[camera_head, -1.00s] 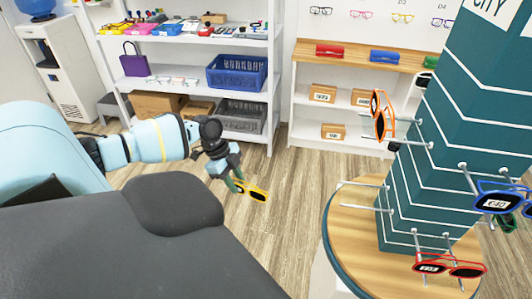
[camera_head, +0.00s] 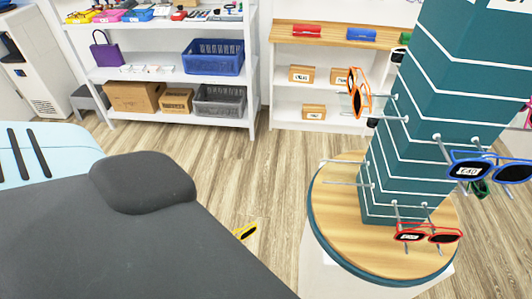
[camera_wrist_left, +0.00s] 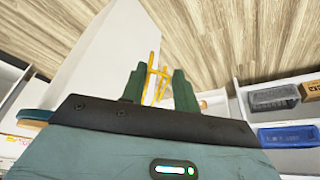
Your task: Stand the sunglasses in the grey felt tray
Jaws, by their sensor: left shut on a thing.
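Yellow sunglasses (camera_wrist_left: 153,82) are between the two green fingers of my left gripper (camera_wrist_left: 158,88) in the left wrist view. The gripper is shut on them, and they are seen nearly edge-on. In the head view only a small end of the yellow sunglasses (camera_head: 246,231) shows past my dark grey body part, above the wood floor. My left gripper is hidden there. I cannot make out a grey felt tray in either view. My right gripper is not in view.
A round wooden display base (camera_head: 335,225) with a teal column (camera_head: 425,100) stands at right; orange (camera_head: 358,92), blue (camera_head: 490,170) and red sunglasses (camera_head: 427,236) hang on its pegs. White shelves (camera_head: 252,75) hold a blue basket (camera_head: 214,57) and a grey basket (camera_head: 220,99). Open floor lies between.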

